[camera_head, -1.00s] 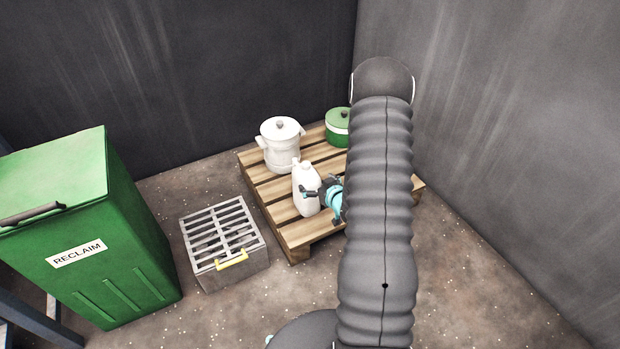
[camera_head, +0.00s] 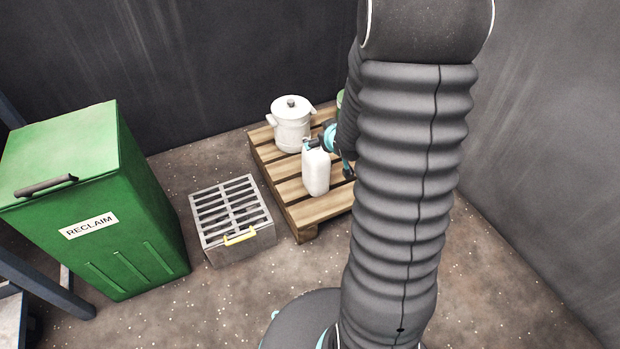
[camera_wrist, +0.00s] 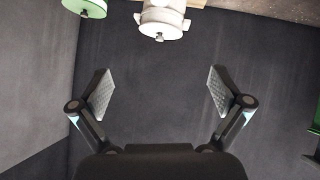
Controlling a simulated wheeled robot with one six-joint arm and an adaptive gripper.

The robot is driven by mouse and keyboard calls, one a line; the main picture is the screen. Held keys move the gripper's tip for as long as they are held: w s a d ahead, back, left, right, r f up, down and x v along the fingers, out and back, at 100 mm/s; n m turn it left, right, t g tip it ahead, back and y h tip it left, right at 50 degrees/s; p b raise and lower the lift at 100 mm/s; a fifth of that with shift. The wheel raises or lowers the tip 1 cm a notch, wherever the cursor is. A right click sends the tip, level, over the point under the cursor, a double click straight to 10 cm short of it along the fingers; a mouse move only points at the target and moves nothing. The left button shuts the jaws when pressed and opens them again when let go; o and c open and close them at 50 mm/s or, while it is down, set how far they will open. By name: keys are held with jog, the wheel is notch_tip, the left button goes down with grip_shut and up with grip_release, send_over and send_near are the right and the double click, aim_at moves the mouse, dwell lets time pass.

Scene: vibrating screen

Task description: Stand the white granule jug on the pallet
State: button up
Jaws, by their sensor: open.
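The white granule jug (camera_head: 316,172) stands upright on the wooden pallet (camera_head: 320,209), near its left front side. My gripper (camera_head: 309,143) is at the top of the jug in the head view, coming from the right; my arm hides part of it. In the wrist view my gripper (camera_wrist: 161,93) has its two fingers spread wide with nothing between them. The jug is not visible there.
A white lidded pot (camera_head: 291,125) stands behind the jug on the pallet, also in the wrist view (camera_wrist: 162,22). A green pot (camera_wrist: 84,8) is beside it. A grated metal box (camera_head: 236,248) and a green RECLAIM bin (camera_head: 134,225) stand left. Dark walls close the back.

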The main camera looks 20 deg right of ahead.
jog(key=s+a+r+m+g, duration=0.1)
jog(key=s+a+r, duration=0.35)
jog(key=r, duration=0.25)
jog(key=s+a+r+g, duration=0.1)
jog(key=s+a+r, duration=0.3)
jog(key=s+r, duration=0.2)
jog(key=s+a+r+g, duration=0.1)
jog(key=s+a, duration=0.3)
jog(key=s, duration=0.4)
jog(key=s+a+r+g+y, duration=0.1)
jog(key=s+a+r, duration=0.3)
jog(key=s, duration=0.4)
jog(key=shift+s+g+y, duration=0.3)
jog(key=shift+s+g, duration=0.05)
jog(key=shift+g, duration=0.05)
jog(key=shift+a, duration=0.1)
jog(key=shift+r+p, duration=0.8)
jog(key=shift+r, duration=0.1)
